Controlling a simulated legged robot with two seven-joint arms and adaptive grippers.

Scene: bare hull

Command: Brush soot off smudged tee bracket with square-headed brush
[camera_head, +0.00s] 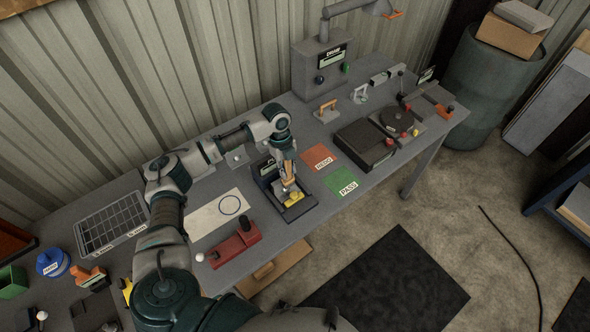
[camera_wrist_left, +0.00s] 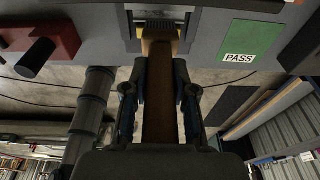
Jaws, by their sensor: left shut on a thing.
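My left gripper (camera_head: 288,178) is shut on the handle of the square-headed brush (camera_wrist_left: 161,85), over the dark fixture (camera_head: 304,205) on the bench. In the left wrist view the brush's brown handle runs between the fingers to a tan square head with dark bristles at its far edge. A small yellow piece (camera_head: 294,199) lies in the fixture just below the brush; I cannot tell whether it is the tee bracket or part of the fixture. Soot cannot be made out. Whether the bristles touch anything is hidden. My right gripper is not in view.
Orange (camera_head: 317,157) and green PASS (camera_head: 341,182) mats lie right of the fixture. A red block (camera_head: 236,243) and a pale sheet with a circle (camera_head: 217,217) lie to its left. A dark box (camera_head: 363,145) and a grey stamp machine (camera_head: 319,66) stand further right.

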